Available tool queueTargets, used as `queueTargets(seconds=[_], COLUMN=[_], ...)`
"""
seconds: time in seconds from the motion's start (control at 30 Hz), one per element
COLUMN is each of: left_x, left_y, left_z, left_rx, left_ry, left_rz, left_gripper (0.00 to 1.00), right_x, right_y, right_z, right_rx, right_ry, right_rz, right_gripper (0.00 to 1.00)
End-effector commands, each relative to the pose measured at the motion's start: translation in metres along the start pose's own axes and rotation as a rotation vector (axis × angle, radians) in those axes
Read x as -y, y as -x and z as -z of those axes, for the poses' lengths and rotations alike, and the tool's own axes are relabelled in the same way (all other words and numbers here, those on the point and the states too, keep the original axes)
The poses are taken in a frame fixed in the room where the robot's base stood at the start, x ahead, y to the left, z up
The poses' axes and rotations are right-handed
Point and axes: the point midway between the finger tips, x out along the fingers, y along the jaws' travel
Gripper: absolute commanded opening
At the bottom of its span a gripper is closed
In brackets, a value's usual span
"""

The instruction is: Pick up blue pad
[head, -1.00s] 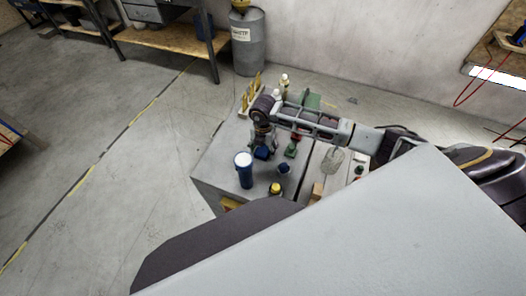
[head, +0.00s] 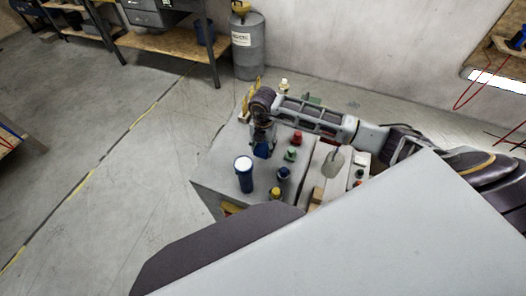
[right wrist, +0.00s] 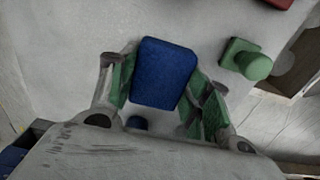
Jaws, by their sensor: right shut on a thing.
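The blue pad (right wrist: 163,73) is a rounded dark-blue block. In the right wrist view it sits between the two green-lined fingers of my right gripper (right wrist: 165,90). In the head view my right gripper (head: 263,141) points down over the grey table top (head: 222,168), shut on the blue pad (head: 262,151). The gripper and arm partly cover the pad there. I cannot tell how much gap there is between the pad and the table. My left gripper is not in view.
A blue cylinder with a white top (head: 244,174) stands in front of the gripper. A blue knobbed piece (head: 283,174), a green piece (head: 291,154) and a yellow-topped piece (head: 275,193) stand to its right. Yellow upright pieces (head: 246,101) are behind. A grey barrel (head: 248,48) stands beyond.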

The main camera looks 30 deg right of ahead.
Motion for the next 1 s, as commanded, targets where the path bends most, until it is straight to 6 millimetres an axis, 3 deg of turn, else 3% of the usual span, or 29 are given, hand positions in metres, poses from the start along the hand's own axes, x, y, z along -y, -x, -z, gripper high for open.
queueTargets(seconds=[0.2, 0.4, 0.93, 0.97, 1.0], left_x=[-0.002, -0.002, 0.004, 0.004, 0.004], left_y=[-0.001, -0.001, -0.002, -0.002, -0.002], left_z=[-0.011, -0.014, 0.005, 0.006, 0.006], left_rx=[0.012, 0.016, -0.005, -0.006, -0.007], left_ry=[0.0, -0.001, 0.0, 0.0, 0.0], left_rz=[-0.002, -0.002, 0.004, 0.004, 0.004], left_gripper=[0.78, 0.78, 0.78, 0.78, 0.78], right_x=[-0.001, 0.0, 0.0, 0.0, 0.0], right_y=[0.033, 0.051, 0.056, 0.056, 0.056], right_z=[0.0, 0.0, 0.0, 0.0, 0.0], right_rx=[0.001, 0.0, 0.0, 0.0, 0.0], right_ry=[0.0, 0.0, 0.0, 0.0, 0.0], right_rz=[-0.002, -0.001, -0.001, -0.001, 0.0], right_gripper=[0.25, 0.25, 0.25, 0.47, 0.42])
